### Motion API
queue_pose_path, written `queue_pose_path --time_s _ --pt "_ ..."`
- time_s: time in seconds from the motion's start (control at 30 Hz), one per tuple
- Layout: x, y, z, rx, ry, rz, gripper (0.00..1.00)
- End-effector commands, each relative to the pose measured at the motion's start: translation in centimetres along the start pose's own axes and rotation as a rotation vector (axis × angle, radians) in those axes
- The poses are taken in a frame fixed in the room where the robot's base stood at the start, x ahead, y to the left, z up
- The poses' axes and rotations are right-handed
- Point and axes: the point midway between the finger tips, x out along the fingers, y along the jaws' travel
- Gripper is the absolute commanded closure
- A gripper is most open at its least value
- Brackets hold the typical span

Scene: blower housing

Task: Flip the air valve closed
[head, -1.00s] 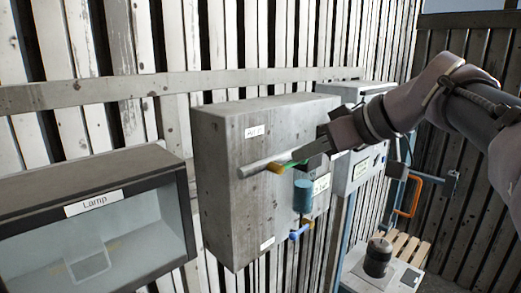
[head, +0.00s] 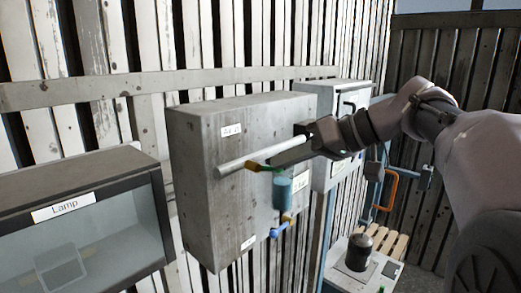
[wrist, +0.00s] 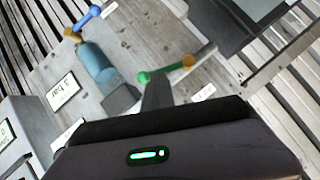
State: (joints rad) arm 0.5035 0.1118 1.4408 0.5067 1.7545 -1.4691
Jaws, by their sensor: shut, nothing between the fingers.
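A small valve (head: 252,166) with a yellow-orange body and green lever sits at the end of a grey pipe on the face of a grey box. The wrist view also shows the orange body and green lever (wrist: 165,72). A second small valve with a blue lever (head: 280,230) is below a blue cylinder (head: 282,192). The label by the pipe is too blurred to read surely. My gripper (head: 276,160) is shut and empty, its fingertips right at the green lever. I cannot tell whether they touch it. The fingers partly hide the lever in the head view.
The grey box (head: 200,215) hangs on a slatted wall. A lamp cabinet (head: 130,215) stands at the left. Another grey box (head: 328,105), an orange handle (head: 391,187) and a dark motor-like cylinder (head: 359,252) are to the right. Room in front of the box looks clear.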

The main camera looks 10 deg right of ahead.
Motion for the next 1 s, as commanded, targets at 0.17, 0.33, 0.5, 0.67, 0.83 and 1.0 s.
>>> queue_pose_path --time_s 0.17,0.33,0.5,0.67,0.83,1.0 --pt "0.6 0.7 0.9 0.139 0.000 -0.093 1.00" --pt "1.1 1.0 1.7 0.274 0.000 -0.183 1.00" --pt "1.7 1.2 2.5 0.408 -0.001 -0.273 1.00" --pt "2.2 1.2 3.3 0.534 -0.001 -0.357 1.00" --pt "2.7 1.1 4.0 0.658 0.000 -0.441 1.00" --pt "3.1 0.8 4.6 0.767 -0.001 -0.514 1.00"
